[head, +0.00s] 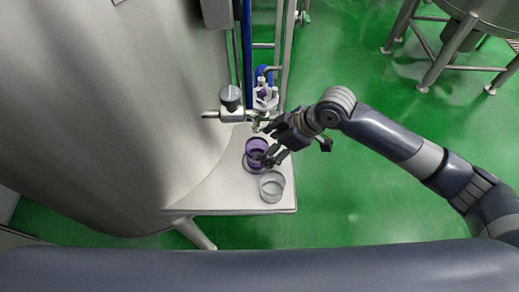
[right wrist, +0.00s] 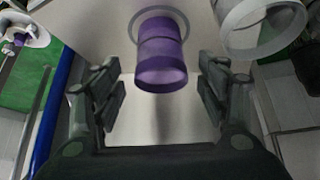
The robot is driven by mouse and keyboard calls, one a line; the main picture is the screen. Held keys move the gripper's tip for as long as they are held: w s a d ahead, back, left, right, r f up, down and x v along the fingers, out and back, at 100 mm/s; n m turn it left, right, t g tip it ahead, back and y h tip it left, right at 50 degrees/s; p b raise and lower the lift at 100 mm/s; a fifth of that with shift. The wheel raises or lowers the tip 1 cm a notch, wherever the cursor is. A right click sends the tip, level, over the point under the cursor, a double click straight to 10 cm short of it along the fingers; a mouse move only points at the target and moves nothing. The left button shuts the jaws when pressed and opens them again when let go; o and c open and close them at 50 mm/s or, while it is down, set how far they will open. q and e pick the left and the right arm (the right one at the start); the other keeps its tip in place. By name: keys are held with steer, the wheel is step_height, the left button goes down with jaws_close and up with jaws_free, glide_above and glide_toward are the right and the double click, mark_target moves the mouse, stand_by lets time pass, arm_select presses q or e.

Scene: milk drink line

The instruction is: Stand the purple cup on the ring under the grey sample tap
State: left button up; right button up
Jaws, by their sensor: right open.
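The purple cup (head: 256,147) stands upright on the pale shelf beside the big tank. A thin grey ring (right wrist: 184,17) shows around the cup's base in the right wrist view, where the purple cup (right wrist: 161,58) is at the top middle. The grey sample tap (head: 231,98) is on the tank side, above and behind the cup. My right gripper (head: 268,157) is open at the cup's right side. In the wrist view its fingers (right wrist: 162,100) are apart, with visible gaps to the cup. My left gripper is out of view.
Pipes and a valve (head: 264,97) rise behind.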

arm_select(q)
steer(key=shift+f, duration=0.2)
arm_select(e)
steer(key=v, duration=0.6)
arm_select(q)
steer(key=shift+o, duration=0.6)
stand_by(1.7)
